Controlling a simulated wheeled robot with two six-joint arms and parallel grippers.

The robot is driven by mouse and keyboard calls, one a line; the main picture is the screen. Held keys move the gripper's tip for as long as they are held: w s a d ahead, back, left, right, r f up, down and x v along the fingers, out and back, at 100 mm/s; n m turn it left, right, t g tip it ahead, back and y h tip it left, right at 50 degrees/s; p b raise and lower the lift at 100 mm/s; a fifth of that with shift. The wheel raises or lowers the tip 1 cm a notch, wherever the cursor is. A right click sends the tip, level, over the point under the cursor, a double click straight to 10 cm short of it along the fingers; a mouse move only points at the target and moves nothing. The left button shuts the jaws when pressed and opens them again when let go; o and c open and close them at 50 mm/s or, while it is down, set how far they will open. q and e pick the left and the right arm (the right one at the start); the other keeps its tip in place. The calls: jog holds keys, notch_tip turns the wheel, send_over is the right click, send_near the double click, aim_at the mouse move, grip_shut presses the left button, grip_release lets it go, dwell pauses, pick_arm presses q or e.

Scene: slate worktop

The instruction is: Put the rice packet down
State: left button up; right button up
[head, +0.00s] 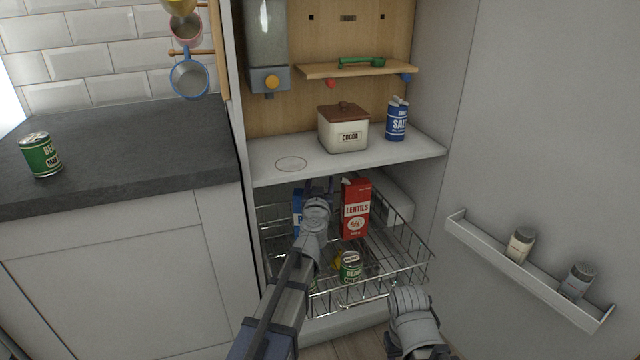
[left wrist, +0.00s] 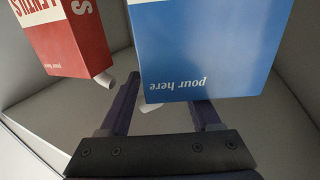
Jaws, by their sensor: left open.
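A blue packet (head: 298,209), which I take to be the rice packet, stands in the wire basket, mostly hidden by my left arm. In the left wrist view the blue packet (left wrist: 205,45) shows "pour here" on its face; its name is out of frame. My left gripper (head: 318,184) is at the top of this packet, and its jaws (left wrist: 165,105) are open. One finger lies left of the packet, the other partly behind its edge. I cannot tell whether they touch it. My right gripper does not show, only part of that arm.
A red lentils packet (head: 355,208) stands close right of the blue one. Green cans (head: 350,267) sit at the basket's front. The shelf above holds a cocoa box (head: 343,128) and salt (head: 396,119); its left part is clear. A door rack (head: 530,275) is at right.

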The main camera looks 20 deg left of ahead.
pick_arm(q)
jog(key=shift+r, duration=0.1)
jog(key=v, duration=1.2)
jog(key=shift+c, duration=0.2)
dwell(0.8)
